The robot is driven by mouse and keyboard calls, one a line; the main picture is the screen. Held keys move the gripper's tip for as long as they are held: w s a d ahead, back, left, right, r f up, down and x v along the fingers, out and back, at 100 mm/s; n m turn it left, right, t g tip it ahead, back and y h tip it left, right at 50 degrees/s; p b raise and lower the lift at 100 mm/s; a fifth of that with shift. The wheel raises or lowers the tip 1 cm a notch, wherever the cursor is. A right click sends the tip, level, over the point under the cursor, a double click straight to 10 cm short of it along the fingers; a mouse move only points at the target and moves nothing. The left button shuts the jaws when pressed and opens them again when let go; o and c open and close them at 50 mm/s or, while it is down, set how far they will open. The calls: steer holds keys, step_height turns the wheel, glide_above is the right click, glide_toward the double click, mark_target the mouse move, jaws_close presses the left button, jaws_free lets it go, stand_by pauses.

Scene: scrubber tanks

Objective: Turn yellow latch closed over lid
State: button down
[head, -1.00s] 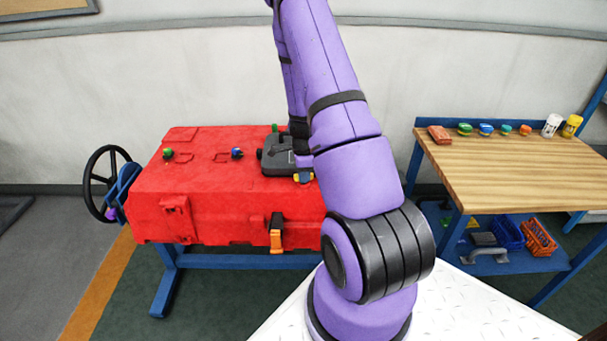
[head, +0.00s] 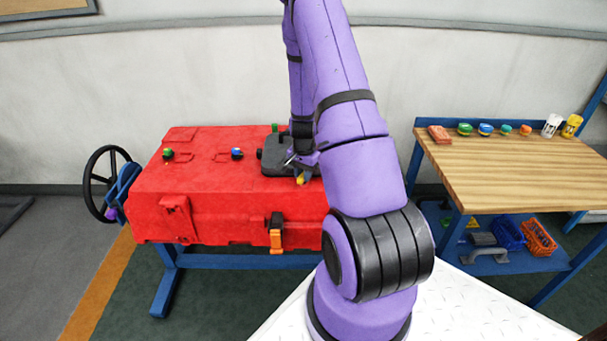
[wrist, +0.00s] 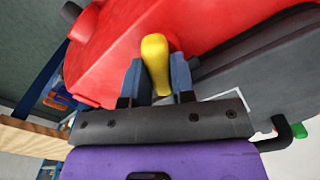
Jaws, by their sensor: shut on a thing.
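The yellow latch (wrist: 155,58) stands between the two blue-grey fingers of my gripper (wrist: 158,80) in the wrist view. My gripper is shut on it. In the head view a small yellow part of the latch (head: 300,180) shows at the front right of the dark grey lid (head: 282,158). The lid lies on top of the red tank (head: 215,200) and also fills the right side of the wrist view (wrist: 265,70). My arm hides the right part of the lid and tank in the head view. The latch's pivot is not clearly visible.
An orange-and-black clasp (head: 276,235) hangs on the tank's front. A black handwheel (head: 103,184) is at its left end. A wooden bench (head: 510,165) with small coloured parts stands at right. Green (head: 168,154) and blue (head: 237,153) knobs sit on the tank top.

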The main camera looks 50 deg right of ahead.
steer(key=n, duration=0.5)
steer(key=shift+n, duration=0.4)
stand_by(0.4)
steer(key=c, duration=1)
jaws_free()
steer(key=shift+o, duration=0.2)
step_height(320, 180, up, 11)
steer(key=shift+f, duration=0.1)
